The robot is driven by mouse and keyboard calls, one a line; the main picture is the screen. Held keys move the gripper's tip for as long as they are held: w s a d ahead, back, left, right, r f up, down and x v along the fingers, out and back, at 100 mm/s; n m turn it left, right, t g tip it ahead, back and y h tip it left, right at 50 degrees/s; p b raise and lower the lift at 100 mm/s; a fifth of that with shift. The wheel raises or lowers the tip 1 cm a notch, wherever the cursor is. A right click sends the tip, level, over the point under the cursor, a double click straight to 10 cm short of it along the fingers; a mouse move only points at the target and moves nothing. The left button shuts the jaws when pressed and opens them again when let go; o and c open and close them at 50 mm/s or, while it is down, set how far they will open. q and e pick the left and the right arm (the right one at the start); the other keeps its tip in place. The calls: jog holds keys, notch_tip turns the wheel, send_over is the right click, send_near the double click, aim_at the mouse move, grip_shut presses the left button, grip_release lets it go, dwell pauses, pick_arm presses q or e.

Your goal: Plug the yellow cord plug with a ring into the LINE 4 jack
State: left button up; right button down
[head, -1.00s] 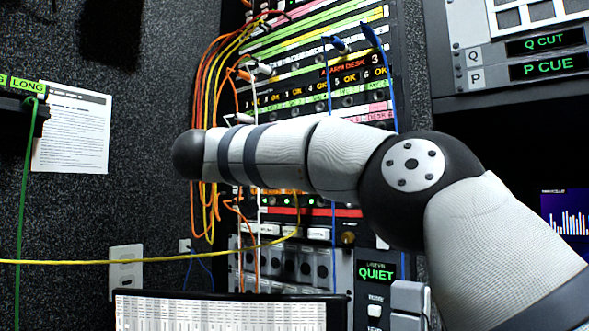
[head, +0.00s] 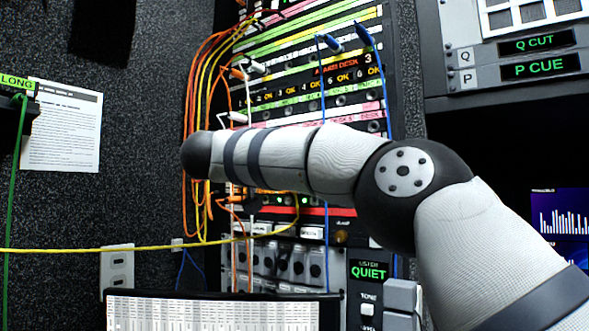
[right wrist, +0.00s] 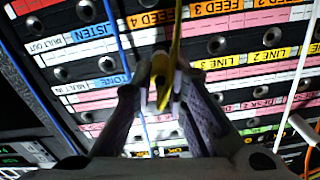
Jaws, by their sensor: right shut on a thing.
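The yellow plug (right wrist: 161,80) is between the fingertips of my right gripper (right wrist: 160,88) in the right wrist view. The gripper is shut on it, in front of the patch panel. Its yellow cord (right wrist: 176,35) runs up out of that picture. LINE 3 (right wrist: 215,62) and LINE 2 (right wrist: 267,57) labels show to the right of the plug. The LINE 4 label and jack are not visible; the plug and fingers cover that part of the row. I cannot tell whether the plug touches the panel. In the head view my right arm hides its gripper. My left gripper is not in view.
The yellow cord (head: 120,249) stretches across the head view from the left. Orange and yellow cords (head: 200,90) hang at the panel's left side. Blue plugs (head: 330,42) sit in the upper panel. A blue cord (right wrist: 120,45) and white cord (right wrist: 297,85) flank the gripper.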

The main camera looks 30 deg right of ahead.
jog(key=c, duration=1.5)
grip_release()
jog(key=v, duration=1.2)
